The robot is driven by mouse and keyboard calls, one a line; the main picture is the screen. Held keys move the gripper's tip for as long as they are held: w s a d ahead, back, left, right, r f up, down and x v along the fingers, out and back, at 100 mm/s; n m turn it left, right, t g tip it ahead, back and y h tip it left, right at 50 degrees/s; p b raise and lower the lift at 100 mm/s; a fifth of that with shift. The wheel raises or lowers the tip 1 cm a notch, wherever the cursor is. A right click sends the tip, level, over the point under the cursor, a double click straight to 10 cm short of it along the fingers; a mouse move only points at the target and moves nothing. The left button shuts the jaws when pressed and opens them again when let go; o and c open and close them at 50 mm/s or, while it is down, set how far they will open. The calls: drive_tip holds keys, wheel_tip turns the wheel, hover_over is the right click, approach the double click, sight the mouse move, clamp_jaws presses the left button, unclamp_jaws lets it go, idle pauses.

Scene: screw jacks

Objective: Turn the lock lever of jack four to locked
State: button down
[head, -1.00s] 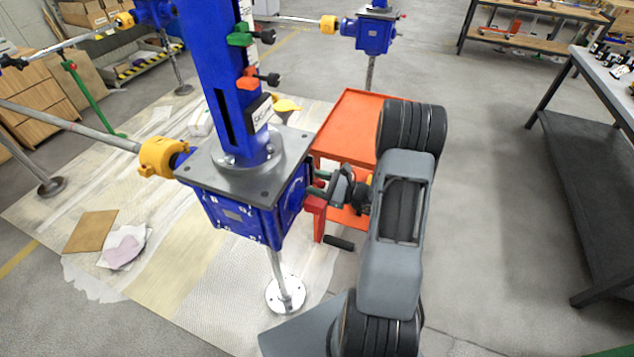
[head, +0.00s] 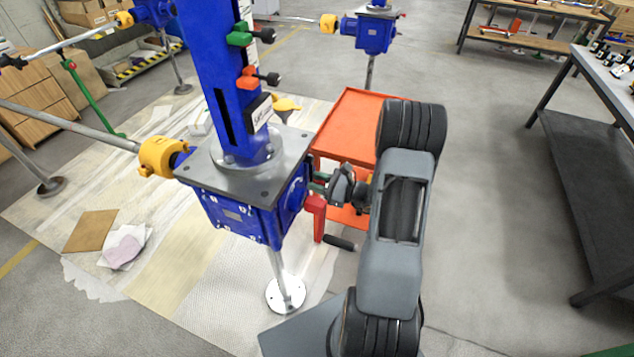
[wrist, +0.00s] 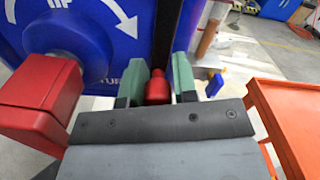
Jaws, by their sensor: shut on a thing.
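The nearest jack is a blue gearbox (head: 235,215) with a grey top plate (head: 205,172) and a blue column (head: 222,75). My gripper (head: 318,182) is at the right side of the gearbox. In the wrist view, the green fingertips of my gripper (wrist: 158,86) are shut on a small red knob (wrist: 157,88), apparently the lock lever's end. A black bar (wrist: 166,35) runs up behind the knob. The blue housing face (wrist: 70,30) with a white curved arrow is beyond. The lever's pivot and lock marks are hidden or unclear. I cannot read the jack's number.
A red crank arm (head: 316,215) with a black handle (head: 340,243) hangs just below my gripper; it is close on the left in the wrist view (wrist: 35,100). An orange cart (head: 350,130) stands behind my arm. A dark workbench (head: 590,190) is at right, with clear floor between.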

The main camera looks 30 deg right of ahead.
drive_tip(key=shift+a+f, duration=0.1)
drive_tip(key=shift+f, duration=0.1)
drive_tip(key=shift+w+d+f+n+b, duration=0.3)
drive_tip(key=shift+n+b, duration=0.5)
drive_tip(key=shift+b, duration=0.4)
drive_tip(key=shift+w+d+r+n+b, duration=0.1)
drive_tip(key=shift+w+d+n+b, duration=0.35)
drive_tip(key=shift+n+b, duration=0.55)
drive_tip(key=w+d+r+n+b, duration=0.4)
drive_tip(key=r+n+b, duration=0.4)
drive_tip(key=n+b, duration=0.6)
drive_tip(key=shift+d+r+n+b, duration=0.3)
drive_tip(key=shift+d+b, duration=0.05)
drive_tip(key=shift+b, duration=3.25)
drive_tip(key=shift+r, duration=0.1)
drive_tip(key=c, duration=1)
unclamp_jaws()
drive_tip(key=shift+r, duration=0.1)
